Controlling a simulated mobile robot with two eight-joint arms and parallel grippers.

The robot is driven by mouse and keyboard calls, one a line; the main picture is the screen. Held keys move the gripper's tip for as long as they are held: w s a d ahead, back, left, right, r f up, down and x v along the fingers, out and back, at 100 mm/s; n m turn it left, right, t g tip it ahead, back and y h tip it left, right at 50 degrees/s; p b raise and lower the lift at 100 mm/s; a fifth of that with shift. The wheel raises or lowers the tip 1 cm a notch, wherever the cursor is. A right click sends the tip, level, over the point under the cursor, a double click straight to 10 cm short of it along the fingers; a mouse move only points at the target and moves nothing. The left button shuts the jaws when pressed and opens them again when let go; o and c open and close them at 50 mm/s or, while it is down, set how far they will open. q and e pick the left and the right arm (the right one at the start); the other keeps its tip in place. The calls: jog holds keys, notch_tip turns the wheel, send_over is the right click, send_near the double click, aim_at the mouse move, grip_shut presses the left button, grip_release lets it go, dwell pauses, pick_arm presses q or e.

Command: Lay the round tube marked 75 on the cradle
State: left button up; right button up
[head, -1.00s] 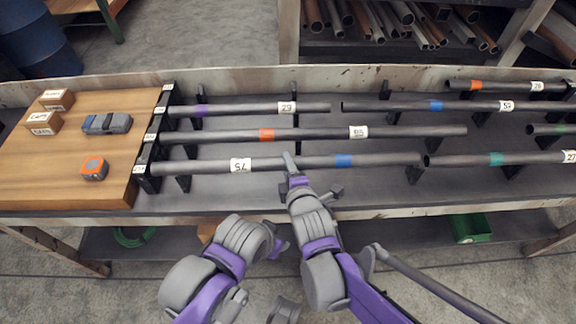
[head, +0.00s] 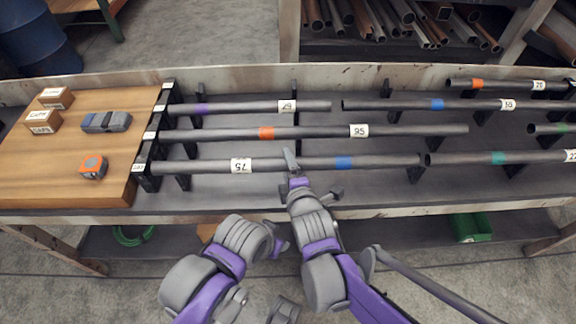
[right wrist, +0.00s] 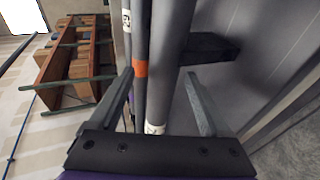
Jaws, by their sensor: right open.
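The grey round tube marked 75 (head: 290,164) is the front tube on the left half of the bench. It has a white label and a blue band. It lies level across black supports (head: 183,182). I cannot tell which supports are the cradle. My right gripper (head: 291,162) is at this tube's middle, between label and band. In the right wrist view my right gripper (right wrist: 166,100) is open, its two fingers on either side of a grey tube (right wrist: 172,60). Contact cannot be told. Part of my left arm shows, but its gripper is largely hidden.
A tube marked 95 (head: 310,132) with an orange band lies just behind, and a shorter tube (head: 255,108) behind that. More tubes lie to the right. A wooden board (head: 70,180) at left holds boxes and an orange tape measure (head: 94,167).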

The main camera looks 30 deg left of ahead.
pick_arm(q)
jog(key=shift+r+p, duration=0.8)
jog(key=shift+r, duration=0.15)
pick_arm(e)
jog(key=v, duration=1)
jog(key=shift+s+d, duration=0.15)
jog(key=shift+s, duration=0.15)
jog(key=shift+r, duration=0.15)
jog(key=w+d+f+m+g+h, duration=0.1)
jog(key=d+f+m+h, duration=0.2)
jog(key=d+m, duration=0.5)
jog(key=d+f+m+h, duration=0.25)
jog(key=d+m, duration=0.25)
jog(key=d, duration=0.7)
jog(key=s+d+f+m+g+h, duration=0.35)
jog(key=s+d+m, duration=0.55)
jog(key=d+m, duration=0.4)
pick_arm(q)
notch_tip(320, 180, up, 14)
jog(key=w+p, duration=0.2)
jog(key=p, duration=1)
jog(key=shift+t+p, duration=0.3)
jog(key=shift+p, duration=0.05)
pick_arm(e)
notch_tip(320, 180, up, 15)
jog(key=w+d, duration=0.1)
jog(key=shift+w, duration=0.25)
